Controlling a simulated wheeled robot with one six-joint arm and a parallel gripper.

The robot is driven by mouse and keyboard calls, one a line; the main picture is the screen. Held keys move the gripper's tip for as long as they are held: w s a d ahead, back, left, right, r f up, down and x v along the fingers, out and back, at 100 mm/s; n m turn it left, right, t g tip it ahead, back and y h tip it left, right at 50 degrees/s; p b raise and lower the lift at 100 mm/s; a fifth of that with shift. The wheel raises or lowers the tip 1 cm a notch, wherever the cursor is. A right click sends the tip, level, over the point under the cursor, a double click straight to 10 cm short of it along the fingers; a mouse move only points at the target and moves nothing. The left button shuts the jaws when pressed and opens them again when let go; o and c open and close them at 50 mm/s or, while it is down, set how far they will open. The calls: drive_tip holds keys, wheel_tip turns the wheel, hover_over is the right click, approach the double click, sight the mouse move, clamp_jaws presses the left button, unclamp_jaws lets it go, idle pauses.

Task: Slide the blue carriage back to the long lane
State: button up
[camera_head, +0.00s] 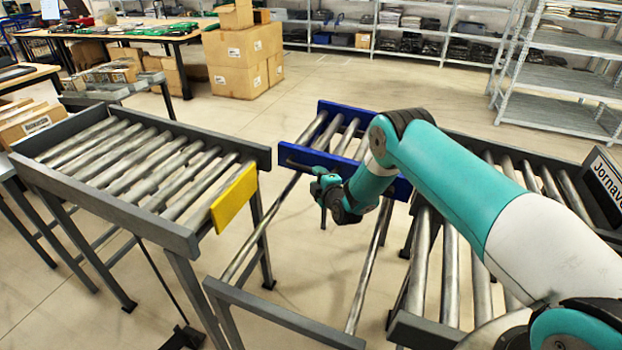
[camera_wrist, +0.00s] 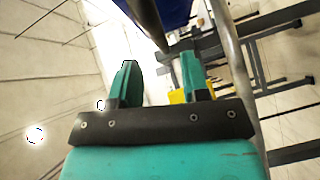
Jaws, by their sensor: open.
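The blue carriage (camera_head: 318,158) has blue side plates with metal rollers between them. My gripper (camera_head: 325,197) is just in front of the near blue plate, and my arm hides part of the carriage. In the wrist view, my gripper's teal fingers (camera_wrist: 160,82) are apart. A dark bar (camera_wrist: 146,18) and a blue surface (camera_wrist: 177,10) show beyond them. I cannot tell whether the fingers touch the bar.
A roller conveyor (camera_head: 105,203) with a yellow end plate (camera_head: 234,199) stands left of the rails. Another roller conveyor (camera_head: 420,325) with a sign (camera_head: 608,185) stands right, partly behind my arm. The near rail stretch is empty. Cardboard boxes (camera_head: 235,62) and shelves stand behind.

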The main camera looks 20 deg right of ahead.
drive_tip(key=shift+w+a+f+b, duration=0.15)
drive_tip(key=shift+w+b, duration=0.65)
drive_tip(key=shift+w, duration=0.55)
drive_tip(key=shift+w+a+f+b, duration=0.15)
drive_tip(key=shift+w+b, duration=0.6)
drive_tip(key=shift+w, duration=0.55)
clamp_jaws()
